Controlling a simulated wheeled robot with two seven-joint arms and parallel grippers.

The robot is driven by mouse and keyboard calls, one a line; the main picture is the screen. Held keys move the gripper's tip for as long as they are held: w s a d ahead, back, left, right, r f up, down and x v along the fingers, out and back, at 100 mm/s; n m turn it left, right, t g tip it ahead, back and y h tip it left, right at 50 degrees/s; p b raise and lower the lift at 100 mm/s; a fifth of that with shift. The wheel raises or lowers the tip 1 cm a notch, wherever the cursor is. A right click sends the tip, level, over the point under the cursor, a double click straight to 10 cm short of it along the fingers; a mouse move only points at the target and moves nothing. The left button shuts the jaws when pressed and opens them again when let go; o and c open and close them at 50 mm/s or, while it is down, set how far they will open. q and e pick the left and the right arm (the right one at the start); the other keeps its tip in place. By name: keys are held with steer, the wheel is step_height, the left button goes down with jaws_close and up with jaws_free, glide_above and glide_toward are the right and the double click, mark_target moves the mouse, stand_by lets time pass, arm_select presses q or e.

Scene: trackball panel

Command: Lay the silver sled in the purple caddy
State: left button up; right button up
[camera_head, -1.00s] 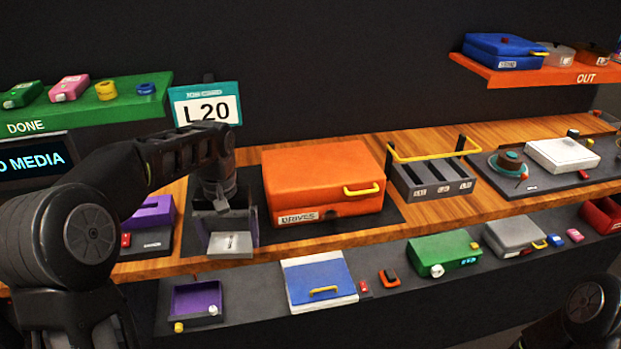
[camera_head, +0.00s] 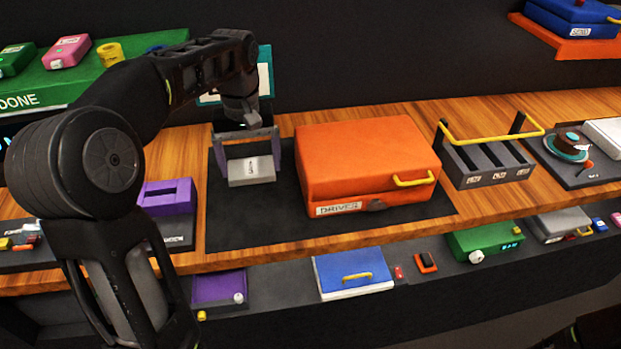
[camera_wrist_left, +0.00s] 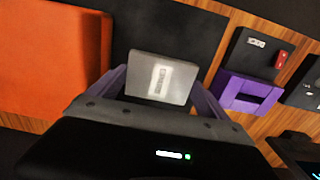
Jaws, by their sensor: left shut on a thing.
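The silver sled (camera_head: 250,171), a flat light-grey piece with a white label, is between the fingers of my left gripper (camera_head: 249,160), which is shut on it. In the head view it shows over the dark mat, left of the orange case; its height is hard to tell. In the left wrist view the sled (camera_wrist_left: 161,80) sits between the purple finger pads. Two purple things could be the caddy: a shallow open tray (camera_head: 215,288) on the lower shelf, and a slotted block (camera_head: 168,197) on the wooden counter. Neither holds the sled. My right gripper is out of view.
The orange case (camera_head: 365,165) stands right of the sled. A grey rack (camera_head: 487,162) with a yellow handle is farther right. A blue and white case (camera_head: 352,273) lies beside the purple tray. The green shelf (camera_head: 125,85) is at upper left.

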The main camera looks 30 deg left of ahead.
arm_select(q)
glide_above(257, 205)
step_height(257, 205, down, 6)
steer(key=shift+w+a+r, duration=0.1)
steer(key=shift+f+p, duration=0.4)
steer(key=shift+f, duration=1.5)
steer(key=o, duration=1.4)
steer(key=shift+f, duration=0.1)
steer(key=shift+o, duration=0.2)
step_height(257, 205, up, 12)
steer(key=shift+r, duration=0.15)
